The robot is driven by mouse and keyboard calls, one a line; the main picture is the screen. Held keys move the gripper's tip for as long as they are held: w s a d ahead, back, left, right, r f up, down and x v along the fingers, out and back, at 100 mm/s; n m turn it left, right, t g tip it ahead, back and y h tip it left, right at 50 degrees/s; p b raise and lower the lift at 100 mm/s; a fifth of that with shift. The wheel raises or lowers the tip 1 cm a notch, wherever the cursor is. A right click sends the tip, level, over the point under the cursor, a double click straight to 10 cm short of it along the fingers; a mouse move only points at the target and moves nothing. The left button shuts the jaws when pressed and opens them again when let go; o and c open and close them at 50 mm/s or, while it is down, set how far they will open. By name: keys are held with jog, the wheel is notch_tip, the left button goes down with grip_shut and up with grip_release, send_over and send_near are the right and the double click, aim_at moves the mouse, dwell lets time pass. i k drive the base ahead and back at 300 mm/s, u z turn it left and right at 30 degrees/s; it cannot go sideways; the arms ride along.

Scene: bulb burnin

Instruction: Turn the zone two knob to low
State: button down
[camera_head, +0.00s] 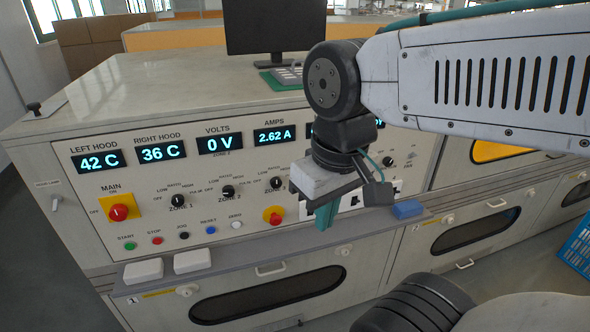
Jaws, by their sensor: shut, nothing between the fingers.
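The zone two knob (228,191) is the middle one of three small black knobs on the cream control panel (75,195), with LOW, RATED and OFF lettering around it. Its pointer is too small to read. The zone one knob (178,200) is to its left and the zone three knob (275,183) to its right. My gripper (325,215) has its teal fingers shut and empty. It is in front of the panel, to the right of and a little lower than the zone two knob, apart from it. My gripper and arm hide part of the panel's right side.
A red main switch (118,212) on a yellow plate is at left, and a red knob (273,217) sits below zone three. Several push buttons line the lower panel. The ledge below holds white blocks (143,271) and a blue block (407,209). A monitor (275,27) stands on the bench top.

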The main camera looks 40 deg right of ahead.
aim_at(227, 191)
jog(key=z, duration=1.6)
jog(key=k, duration=1.25)
jog(key=u, duration=1.55)
jog(key=i, duration=0.5)
jog(key=z, duration=0.05)
